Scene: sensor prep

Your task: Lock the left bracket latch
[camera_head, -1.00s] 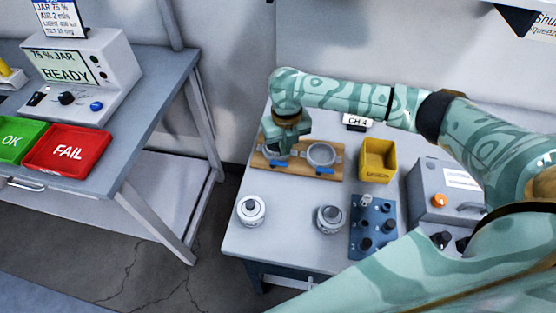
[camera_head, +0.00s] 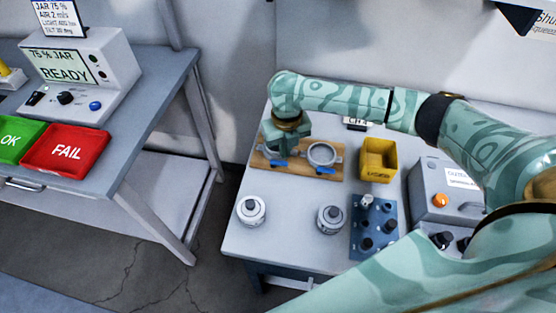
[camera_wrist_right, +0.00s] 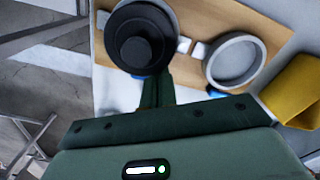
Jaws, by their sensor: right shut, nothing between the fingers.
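A wooden board (camera_head: 334,177) on the right table carries two ring brackets. The left bracket is mostly hidden by my right gripper (camera_head: 276,155) in the head view. Its blue latch handle (camera_head: 278,164) shows at the board's front edge. The right bracket (camera_head: 322,153) is an open grey ring with its own blue handle (camera_head: 325,170). In the right wrist view a dark round sensor-like part (camera_wrist_right: 140,38) sits at the left bracket, with a bit of blue beside my shut, empty fingers (camera_wrist_right: 157,78). I cannot tell the latch's exact position. My left gripper is out of view.
A yellow bin (camera_head: 378,160) stands right of the board. Two round grey parts (camera_head: 251,210) (camera_head: 330,219) and a blue block with dark knobs (camera_head: 373,228) are in front. A grey box (camera_head: 430,190) stands further right.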

